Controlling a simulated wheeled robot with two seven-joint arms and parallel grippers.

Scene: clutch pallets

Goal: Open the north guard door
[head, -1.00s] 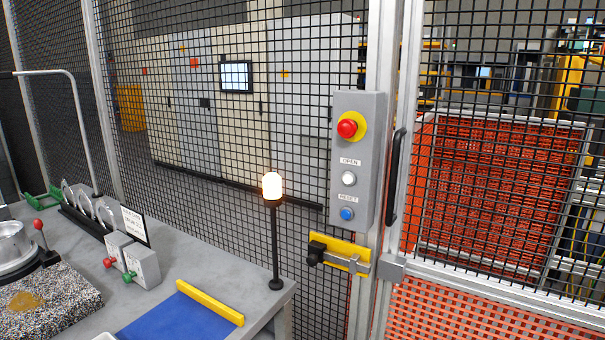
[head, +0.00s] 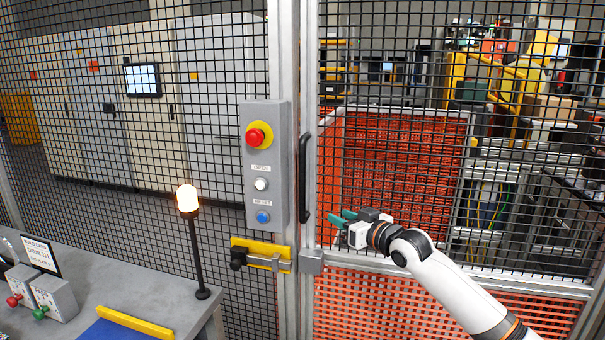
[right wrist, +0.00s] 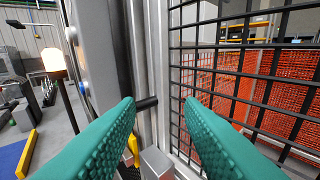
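The guard door (head: 400,264) is a black mesh panel in a silver frame, and it looks closed against the post. Its black vertical handle (head: 305,180) stands on the door's left frame. My right gripper (head: 343,219) is just right of the handle's lower end, in front of the mesh. In the right wrist view its teal fingers (right wrist: 160,105) are apart and empty, and the handle's lower end (right wrist: 147,103) shows between their tips. Contact is not visible. A yellow latch plate (head: 240,244) with a silver bolt sits below, beside a silver block (head: 311,261) on the door. My left gripper is out of view.
A grey control box (head: 282,170) with a red stop button, white OPEN button and blue RESET button is on the post left of the handle. A lit amber lamp (head: 187,199) stands on the grey bench (head: 150,283) at left. Orange mesh panels are behind the door.

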